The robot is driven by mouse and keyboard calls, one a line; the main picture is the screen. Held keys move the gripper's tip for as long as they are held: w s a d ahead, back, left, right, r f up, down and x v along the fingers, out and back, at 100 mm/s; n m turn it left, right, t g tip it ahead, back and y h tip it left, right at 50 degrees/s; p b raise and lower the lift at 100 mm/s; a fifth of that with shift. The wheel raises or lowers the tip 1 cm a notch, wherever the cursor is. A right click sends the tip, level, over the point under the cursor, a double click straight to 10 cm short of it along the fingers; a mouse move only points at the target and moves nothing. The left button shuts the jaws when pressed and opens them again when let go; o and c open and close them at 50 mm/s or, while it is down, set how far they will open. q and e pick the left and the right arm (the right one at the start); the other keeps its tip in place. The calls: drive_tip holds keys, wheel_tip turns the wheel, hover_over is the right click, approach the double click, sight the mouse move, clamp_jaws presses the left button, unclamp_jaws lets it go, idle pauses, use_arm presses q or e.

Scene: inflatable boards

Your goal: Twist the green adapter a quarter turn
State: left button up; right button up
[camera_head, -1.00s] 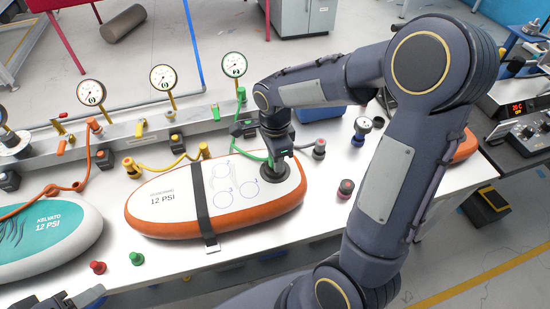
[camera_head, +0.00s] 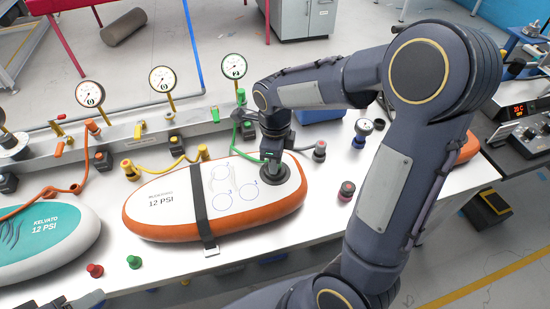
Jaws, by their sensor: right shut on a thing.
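The white and orange board (camera_head: 160,225) marked 12 PSI lies on the bench with a dark strap across it. A round dark valve (camera_head: 295,182) sits at its right end. My right gripper (camera_head: 272,168) points down over this valve and is shut on the green adapter, which its fingers mostly hide. A green hose (camera_head: 235,140) runs from the adapter up to the rail behind.
A teal board (camera_head: 75,233) with an orange hose lies at the left. Gauges (camera_head: 233,67) stand on the rear rail. A red cap (camera_head: 95,270) and a green cap (camera_head: 134,262) lie near the front edge. A black and red fitting (camera_head: 346,190) stands right of the board.

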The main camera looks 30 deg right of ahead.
drive_tip(key=m, duration=0.3)
drive_tip(key=o, duration=1)
wheel_tip(320, 180, up, 8)
drive_tip(key=shift+f, duration=0.1)
drive_tip(key=shift+s+r+n, duration=0.2)
drive_tip(key=shift+s+n, duration=0.35)
drive_tip(key=shift+n, duration=0.05)
drive_tip(key=s+a+n+t+y, duration=0.2)
drive_tip(key=s+n, duration=0.6)
drive_tip(key=n, duration=0.5)
drive_tip(key=s+a+n+t+y, duration=0.1)
drive_tip(key=s+a+n+t, duration=0.1)
drive_tip(key=s+n, duration=0.6)
drive_tip(key=n+t, duration=0.1)
drive_tip(key=n, duration=0.4)
drive_tip(key=shift+r+n+t+y, duration=0.15)
drive_tip(key=shift+n+t+y, duration=0.15)
drive_tip(key=shift+y, duration=0.1)
